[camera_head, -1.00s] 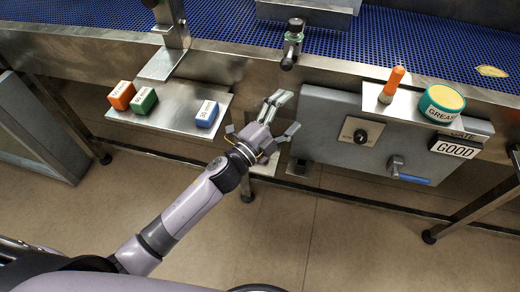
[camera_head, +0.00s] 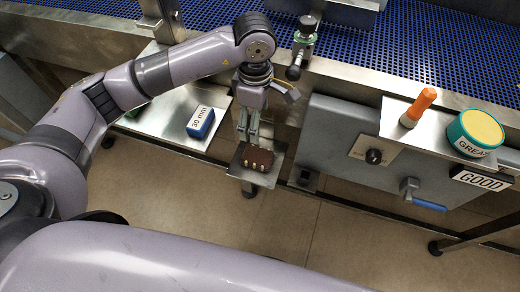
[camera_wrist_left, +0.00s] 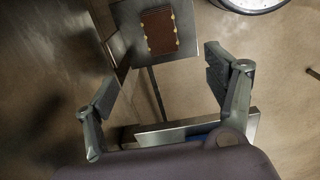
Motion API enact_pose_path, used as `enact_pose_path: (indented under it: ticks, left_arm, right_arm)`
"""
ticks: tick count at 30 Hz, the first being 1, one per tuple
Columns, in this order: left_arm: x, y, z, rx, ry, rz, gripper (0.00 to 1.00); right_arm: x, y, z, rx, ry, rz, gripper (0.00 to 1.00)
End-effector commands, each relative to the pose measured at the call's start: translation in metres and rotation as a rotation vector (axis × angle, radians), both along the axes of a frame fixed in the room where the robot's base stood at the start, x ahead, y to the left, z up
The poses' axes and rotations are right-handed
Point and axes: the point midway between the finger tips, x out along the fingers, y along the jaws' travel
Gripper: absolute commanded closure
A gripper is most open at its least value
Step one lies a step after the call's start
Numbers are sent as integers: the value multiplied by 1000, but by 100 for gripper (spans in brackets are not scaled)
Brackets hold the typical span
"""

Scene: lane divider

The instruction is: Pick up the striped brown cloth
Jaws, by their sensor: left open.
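The brown cloth (camera_head: 256,158) is a small folded-looking piece with pale spots along its near edge. It lies on a small metal shelf (camera_head: 262,179) below the conveyor edge. In the left wrist view, the brown cloth (camera_wrist_left: 159,31) shows faint stripes and yellowish spots at its sides, beyond the fingers. My left gripper (camera_head: 246,137) points down just above the cloth's far edge in the head view. In the left wrist view, my left gripper (camera_wrist_left: 160,68) is open, with nothing between its fingers. My right gripper is not in view.
A blue block marked 30 mm (camera_head: 201,120) sits on a side shelf (camera_head: 160,120) to the left. A grey panel with a knob (camera_head: 374,156) and a blue-handled valve (camera_head: 428,205) stands to the right. An orange marker-like object (camera_head: 418,107) and a grease tin (camera_head: 476,132) are above it.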

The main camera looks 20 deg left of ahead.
Motion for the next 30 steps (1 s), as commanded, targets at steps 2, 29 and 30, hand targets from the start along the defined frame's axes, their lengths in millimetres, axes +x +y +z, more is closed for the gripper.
enact_pose_path:
  ticks: [2, 29, 30]
  left_arm:
    - [0, 3, -6, 13, 1, 1, 22]
    - [-1, -1, -144, 7, 4, 2, 22]
    - [-2, -2, -151, 7, 5, 1, 22]
  right_arm:
    - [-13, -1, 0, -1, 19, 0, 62]
    - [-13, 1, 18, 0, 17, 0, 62]
    - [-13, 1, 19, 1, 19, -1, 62]
